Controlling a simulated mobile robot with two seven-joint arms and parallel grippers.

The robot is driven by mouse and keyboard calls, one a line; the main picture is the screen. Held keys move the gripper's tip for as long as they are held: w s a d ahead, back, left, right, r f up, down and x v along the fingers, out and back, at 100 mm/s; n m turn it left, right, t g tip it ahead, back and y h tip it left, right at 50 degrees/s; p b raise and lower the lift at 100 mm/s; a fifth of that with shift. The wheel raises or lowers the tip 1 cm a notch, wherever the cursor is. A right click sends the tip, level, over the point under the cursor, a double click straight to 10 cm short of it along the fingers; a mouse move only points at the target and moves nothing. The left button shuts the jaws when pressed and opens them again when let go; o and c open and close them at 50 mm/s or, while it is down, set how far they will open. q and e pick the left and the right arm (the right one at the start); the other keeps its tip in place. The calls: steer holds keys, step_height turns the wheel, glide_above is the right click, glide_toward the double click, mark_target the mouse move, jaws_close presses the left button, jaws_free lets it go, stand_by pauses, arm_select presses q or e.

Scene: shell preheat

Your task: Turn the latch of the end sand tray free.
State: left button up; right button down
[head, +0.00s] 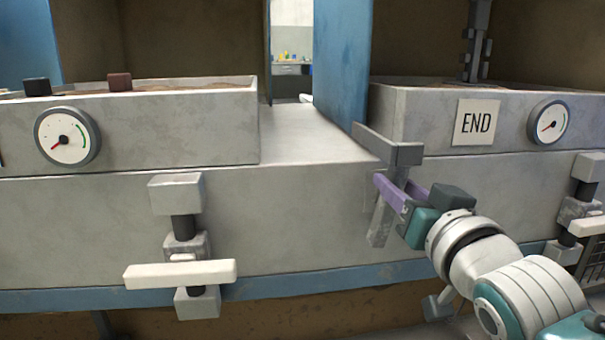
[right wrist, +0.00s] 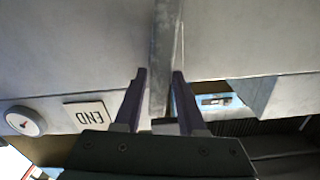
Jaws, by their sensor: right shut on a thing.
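The end sand tray (head: 425,113) stands at the right in the head view, with its END sign (head: 477,122) on the front. A grey metal latch (head: 379,222) hangs at the tray's left corner, its bar slanting down below a grey block. My right gripper (head: 393,184) reaches in from the lower right, its purple fingers on either side of the latch bar and shut on it. In the right wrist view the grey bar (right wrist: 162,60) runs between the two fingers (right wrist: 159,76); the END sign (right wrist: 84,113) shows upside down. My left gripper is out of view.
Another sand tray (head: 180,135) with a dial (head: 67,137) stands at the left. A white-handled clamp (head: 180,273) juts out below it, and a similar one (head: 587,226) is at the far right. A blue post (head: 341,70) rises behind the latch. A bare ledge (head: 300,140) separates the trays.

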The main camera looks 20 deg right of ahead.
steer(key=m+p, duration=0.2)
steer(key=m, duration=0.1)
steer(key=shift+d+m, duration=0.3)
steer(key=shift+d, duration=0.05)
steer(key=m, duration=0.4)
steer(key=f+m+p, duration=0.1)
steer(key=m, duration=0.3)
steer(key=d+f+m, duration=0.1)
steer(key=m, duration=0.3)
steer(key=shift+s+f, duration=0.2)
steer(key=c, duration=0.6)
jaws_free()
steer(key=shift+c, duration=0.2)
